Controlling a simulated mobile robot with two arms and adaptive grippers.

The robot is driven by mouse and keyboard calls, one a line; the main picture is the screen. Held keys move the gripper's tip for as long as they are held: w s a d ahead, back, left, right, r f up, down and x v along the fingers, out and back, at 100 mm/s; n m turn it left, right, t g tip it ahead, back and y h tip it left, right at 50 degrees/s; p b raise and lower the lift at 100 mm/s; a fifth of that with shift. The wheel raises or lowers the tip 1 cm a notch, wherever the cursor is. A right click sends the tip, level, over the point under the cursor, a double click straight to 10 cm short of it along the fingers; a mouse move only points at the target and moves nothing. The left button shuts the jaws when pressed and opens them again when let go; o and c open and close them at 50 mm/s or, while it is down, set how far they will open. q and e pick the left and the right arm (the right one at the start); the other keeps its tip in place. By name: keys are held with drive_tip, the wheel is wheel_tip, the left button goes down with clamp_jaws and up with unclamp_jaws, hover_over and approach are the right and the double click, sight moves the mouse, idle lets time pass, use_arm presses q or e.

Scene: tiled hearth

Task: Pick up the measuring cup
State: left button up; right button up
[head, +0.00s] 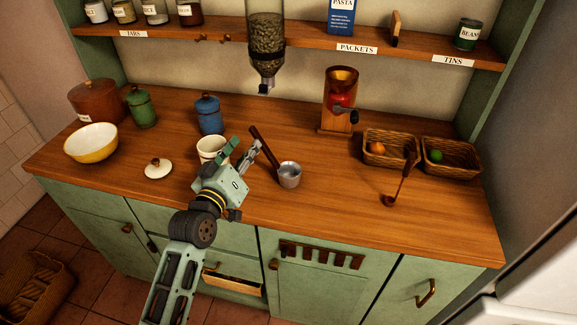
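The measuring cup is a small grey metal cup (289,177) with a long dark handle that slants up to the left. It is at the middle of the wooden counter. My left gripper (244,145) is just left of the handle, its two fingers apart and pointing toward the back of the counter. The right finger's tip looks very close to the handle; I cannot tell whether they touch. Nothing shows between the fingers. My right gripper is not in view.
A cream pot (209,147) stands just behind and left of my gripper. Its white lid (157,170) lies to the left. A ladle (398,188), two wicker baskets (449,171) and a grinder (338,112) are on the right. A dispenser (266,50) hangs above.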

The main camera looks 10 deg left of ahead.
use_arm(q)
drive_tip(key=w, duration=0.1)
drive_tip(key=w+d, duration=0.1)
drive_tip(key=w, duration=0.1)
drive_tip(key=w+d+p, duration=0.1)
drive_tip(key=w, duration=0.1)
drive_tip(key=shift+w+f, duration=0.25)
drive_tip(key=shift+w, duration=0.1)
drive_tip(key=c, duration=0.4)
clamp_jaws()
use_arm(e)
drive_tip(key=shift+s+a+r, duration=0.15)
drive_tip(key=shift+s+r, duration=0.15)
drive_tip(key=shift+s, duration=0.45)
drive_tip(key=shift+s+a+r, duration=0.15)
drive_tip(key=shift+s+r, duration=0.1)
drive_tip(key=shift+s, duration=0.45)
